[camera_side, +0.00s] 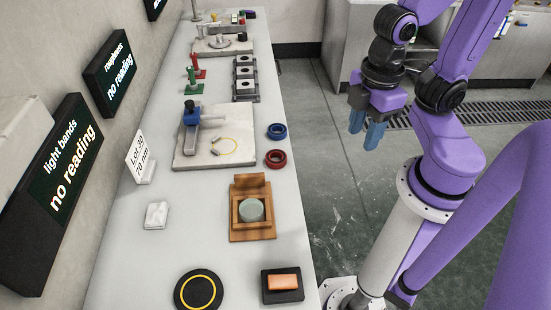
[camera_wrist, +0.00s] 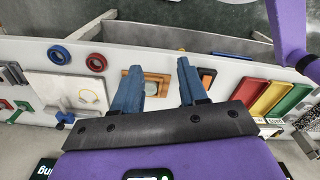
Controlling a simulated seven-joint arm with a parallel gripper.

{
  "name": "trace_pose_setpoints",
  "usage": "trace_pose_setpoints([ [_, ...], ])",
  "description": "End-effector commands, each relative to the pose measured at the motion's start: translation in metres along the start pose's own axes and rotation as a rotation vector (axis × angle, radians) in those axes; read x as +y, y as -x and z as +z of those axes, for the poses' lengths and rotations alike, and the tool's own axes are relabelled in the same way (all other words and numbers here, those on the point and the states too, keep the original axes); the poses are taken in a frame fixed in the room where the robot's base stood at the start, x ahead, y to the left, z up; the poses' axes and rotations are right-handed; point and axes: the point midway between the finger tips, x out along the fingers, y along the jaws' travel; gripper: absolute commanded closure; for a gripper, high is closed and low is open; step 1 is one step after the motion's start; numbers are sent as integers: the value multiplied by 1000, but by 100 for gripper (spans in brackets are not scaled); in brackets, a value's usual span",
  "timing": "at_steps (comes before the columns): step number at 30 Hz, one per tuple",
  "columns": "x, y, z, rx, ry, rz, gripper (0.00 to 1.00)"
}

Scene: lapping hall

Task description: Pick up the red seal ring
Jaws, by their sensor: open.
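The red seal ring (camera_side: 275,159) lies flat on the white bench near its right edge, just in front of a blue ring (camera_side: 277,131). In the wrist view the red ring (camera_wrist: 96,62) is left of my gripper's fingers, with the blue ring (camera_wrist: 59,55) further left. My gripper (camera_side: 366,132) hangs off the right side of the bench, over the floor, to the right of the rings and apart from them. Its two blue fingers (camera_wrist: 158,82) are spread in the wrist view, with nothing held between them.
A wooden box (camera_side: 252,230) with a round grey-green disc (camera_side: 251,210) stands in front of the red ring. A stone plate (camera_side: 190,157) with a blue-topped device is to its left. Red, yellow and green trays (camera_wrist: 266,98) show right in the wrist view.

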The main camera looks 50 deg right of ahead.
Motion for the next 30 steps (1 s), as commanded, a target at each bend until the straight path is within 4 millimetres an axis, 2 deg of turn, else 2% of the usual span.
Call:
trace_pose_setpoints([
  [1,0,0,0,0,0,0,51],
  [5,0,0,0,0,0,0,9],
  [6,0,0,0,0,0,0,5],
  [17,4,-5,1,-36,14,24,5],
  [20,14,-16,3,-114,52,82,5],
  [30,72,-60,6,-480,313,409,5],
])
